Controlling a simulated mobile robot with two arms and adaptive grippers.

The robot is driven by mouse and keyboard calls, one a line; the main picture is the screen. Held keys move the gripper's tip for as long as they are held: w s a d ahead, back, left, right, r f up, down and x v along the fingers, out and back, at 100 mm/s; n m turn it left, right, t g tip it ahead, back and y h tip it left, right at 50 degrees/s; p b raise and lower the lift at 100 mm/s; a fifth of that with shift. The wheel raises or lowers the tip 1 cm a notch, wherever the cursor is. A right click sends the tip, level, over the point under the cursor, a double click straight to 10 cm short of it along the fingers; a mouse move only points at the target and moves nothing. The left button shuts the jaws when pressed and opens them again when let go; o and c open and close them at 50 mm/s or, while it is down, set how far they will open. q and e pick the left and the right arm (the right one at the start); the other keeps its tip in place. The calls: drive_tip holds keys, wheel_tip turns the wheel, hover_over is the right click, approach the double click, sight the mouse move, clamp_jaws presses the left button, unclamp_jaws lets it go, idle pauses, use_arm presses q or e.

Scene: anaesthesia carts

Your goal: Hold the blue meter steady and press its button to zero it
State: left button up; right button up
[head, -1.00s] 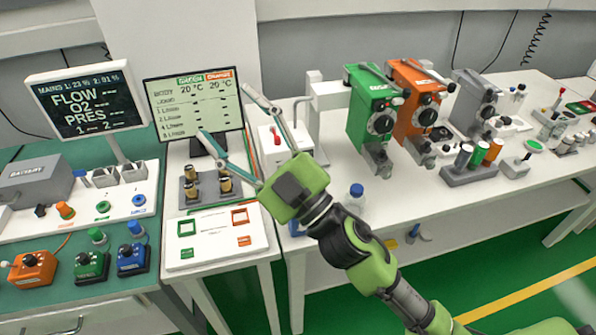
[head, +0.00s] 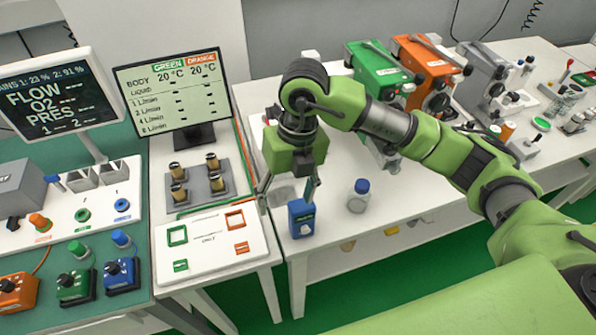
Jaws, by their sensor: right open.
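The blue meter (head: 302,220) is a small upright blue box with a small face, near the front left corner of the white table. My right gripper (head: 286,203) points down just behind and above it, with its fingers spread apart. The right finger passes close to the meter's top; I cannot tell if it touches. The left finger is beside the table's left edge. Nothing shows between the fingers. The meter's button is too small to make out. My left gripper is not in view.
A white panel with green and orange squares (head: 208,243) lies to the left. Green (head: 378,65) and orange (head: 422,65) vaporizers stand behind. The table's front edge is close to the meter.

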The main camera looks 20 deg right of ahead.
sight(302, 218)
drive_tip(key=shift+m+h, duration=0.3)
drive_tip(key=shift+h, duration=0.6)
drive_tip(key=d, duration=0.1)
drive_tip(key=w+d, duration=0.1)
drive_tip(key=d, duration=0.1)
drive_tip(key=shift+w+d+r, duration=0.25)
drive_tip(key=shift+w+d, duration=0.05)
drive_tip(key=shift+w, duration=0.1)
drive_tip(key=shift+d+f, duration=0.1)
drive_tip(key=shift+d, duration=0.05)
wheel_tip(302, 218, down, 12)
drive_tip(key=p, duration=0.4)
drive_tip(key=shift+s+f, duration=0.1)
drive_tip(key=shift+s, duration=0.05)
drive_tip(key=shift+f, duration=0.6)
drive_tip(key=c, duration=1.5)
